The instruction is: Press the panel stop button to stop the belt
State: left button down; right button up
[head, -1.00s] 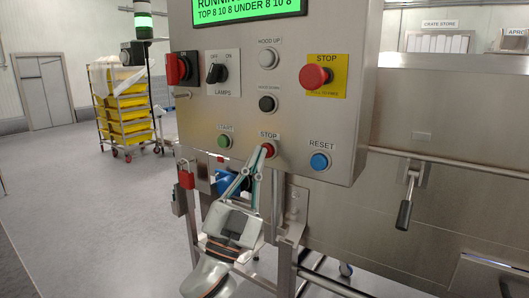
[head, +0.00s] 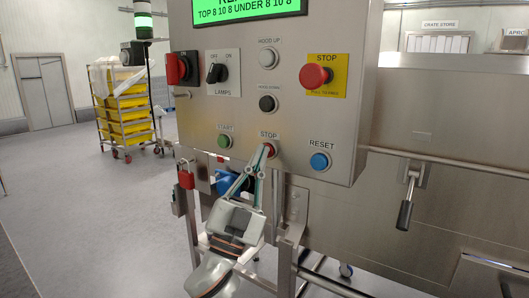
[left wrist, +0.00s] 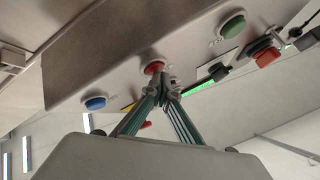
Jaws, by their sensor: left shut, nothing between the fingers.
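The red panel stop button (head: 270,150) sits low on the steel control panel (head: 345,140), under a STOP label. My left gripper (head: 263,153) is shut and empty, with its fingertips at the button's face and partly covering it. In the left wrist view the closed fingertips (left wrist: 162,84) meet at the lower edge of the red button (left wrist: 154,67) and seem to touch it. How far the button is pushed in cannot be told. The green display (head: 248,8) is cut off at the top; its lower line reads TOP 8 10 8 UNDER 8 10 8. My right gripper is out of view.
The green START button (head: 224,141) and blue RESET button (head: 320,161) flank the stop button. A large red mushroom STOP (head: 315,77) on a yellow plate is above right. A red padlock (head: 186,179) hangs below left. Open floor lies left, with a yellow crate trolley (head: 123,115).

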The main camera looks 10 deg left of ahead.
pick_arm(q)
jog(key=shift+s, duration=0.1)
jog(key=shift+s+a+p, duration=0.3)
jog(key=shift+s+p, duration=0.1)
jog(key=shift+s, duration=0.45)
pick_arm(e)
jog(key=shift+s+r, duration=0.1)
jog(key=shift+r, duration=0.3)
pick_arm(q)
jog(key=s, duration=0.1)
jog(key=s+a+p, duration=0.1)
jog(key=s, duration=0.2)
jog(key=shift+s+a, duration=0.35)
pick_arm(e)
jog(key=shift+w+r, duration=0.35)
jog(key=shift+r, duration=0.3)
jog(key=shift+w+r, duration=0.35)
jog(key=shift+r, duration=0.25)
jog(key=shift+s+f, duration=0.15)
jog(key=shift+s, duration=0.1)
